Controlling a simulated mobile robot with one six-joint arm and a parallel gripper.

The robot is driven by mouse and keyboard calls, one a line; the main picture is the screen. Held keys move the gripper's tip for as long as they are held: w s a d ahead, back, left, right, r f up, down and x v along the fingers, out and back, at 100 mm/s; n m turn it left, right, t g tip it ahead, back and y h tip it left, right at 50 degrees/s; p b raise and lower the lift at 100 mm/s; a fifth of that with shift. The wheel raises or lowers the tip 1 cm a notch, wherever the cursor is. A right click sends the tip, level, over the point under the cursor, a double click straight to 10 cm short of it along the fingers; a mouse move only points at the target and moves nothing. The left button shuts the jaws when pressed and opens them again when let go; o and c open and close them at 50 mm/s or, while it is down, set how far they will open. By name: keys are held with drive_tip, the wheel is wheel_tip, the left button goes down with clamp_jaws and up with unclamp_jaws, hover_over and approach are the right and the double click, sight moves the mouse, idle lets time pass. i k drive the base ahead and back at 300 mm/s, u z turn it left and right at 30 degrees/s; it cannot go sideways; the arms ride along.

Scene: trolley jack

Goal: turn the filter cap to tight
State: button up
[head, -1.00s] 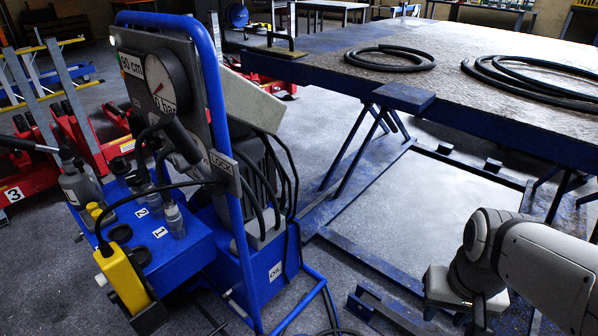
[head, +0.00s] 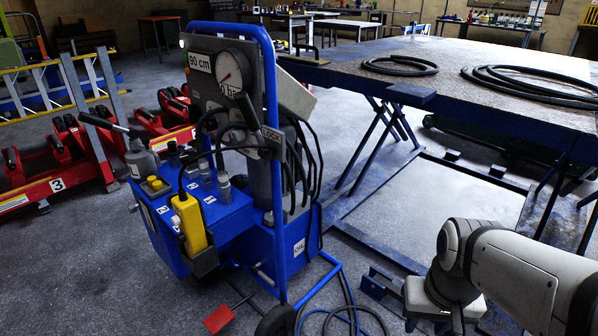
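The blue hydraulic power unit (head: 292,235) stands on two wheels left of centre, with a round dial (head: 235,75) reading near 0 bar on its upright panel. A grey canister (head: 141,160) with a dark top and a slanting black handle sits at the tank's far left corner. I cannot tell which part is the filter cap; no cap marked as such can be made out. My arm's end is at the lower right, well apart from the unit. Only a dark part of my gripper (head: 457,318) shows below the white wrist, cut by the frame edge; its fingers are not clear.
A yellow pendant (head: 190,222) hangs on the unit's front, with cables around it. A red plate (head: 219,319) lies low at the front. Red jacks (head: 75,165) stand left. A large blue-framed table (head: 470,70) with hoses fills the right. Grey floor at lower left is free.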

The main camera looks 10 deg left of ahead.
sight(268, 218)
drive_tip(key=u, duration=0.2)
drive_tip(key=i, duration=1)
drive_tip(key=u, duration=0.05)
